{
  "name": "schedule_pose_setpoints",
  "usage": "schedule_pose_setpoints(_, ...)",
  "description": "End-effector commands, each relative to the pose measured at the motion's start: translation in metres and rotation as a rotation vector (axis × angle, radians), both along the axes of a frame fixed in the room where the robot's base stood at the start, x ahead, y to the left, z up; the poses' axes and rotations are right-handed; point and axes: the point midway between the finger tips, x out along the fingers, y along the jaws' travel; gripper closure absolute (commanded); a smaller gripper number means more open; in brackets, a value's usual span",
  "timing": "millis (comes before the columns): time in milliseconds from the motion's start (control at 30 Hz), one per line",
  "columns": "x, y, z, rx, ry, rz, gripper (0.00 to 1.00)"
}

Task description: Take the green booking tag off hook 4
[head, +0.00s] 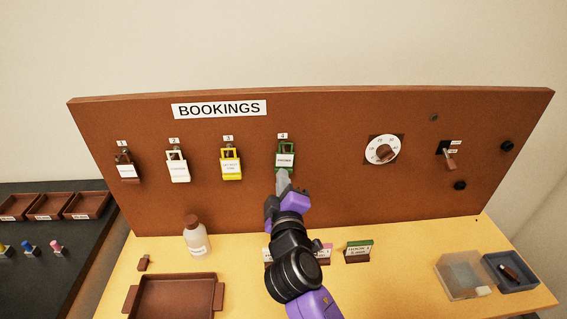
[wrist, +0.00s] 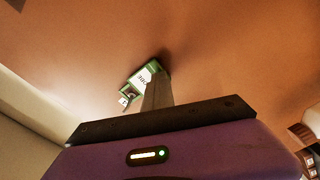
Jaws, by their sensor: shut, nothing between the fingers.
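The green booking tag (head: 286,158) hangs on the hook under label 4 (head: 282,136) on the brown board. It has an open frame-like top and a white label. In the wrist view the green tag (wrist: 144,80) shows just beyond the fingers. My gripper (head: 283,176) is at the lower edge of the tag, with its fingers shut and nothing between them. I cannot tell whether the fingertips touch the tag. The fingers hide part of the tag's lower end in the wrist view.
Yellow (head: 231,163), white (head: 177,166) and brown (head: 126,167) tags hang to the left. A dial (head: 382,149) and a switch (head: 450,159) are on the right. A bottle (head: 196,238), a brown tray (head: 138,300) and small card stands (head: 358,249) are on the table below.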

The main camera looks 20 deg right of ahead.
Motion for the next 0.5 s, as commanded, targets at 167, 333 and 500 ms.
schedule_pose_setpoints(167,-0.0029,0.0035,0.0034,0.000,0.000,0.001,1.00)
schedule_pose_setpoints(333,-0.0054,0.0060,0.0064,0.001,-0.001,0.001,1.00)
schedule_pose_setpoints(500,-0.0077,0.0079,0.0084,0.001,0.000,0.000,1.00)
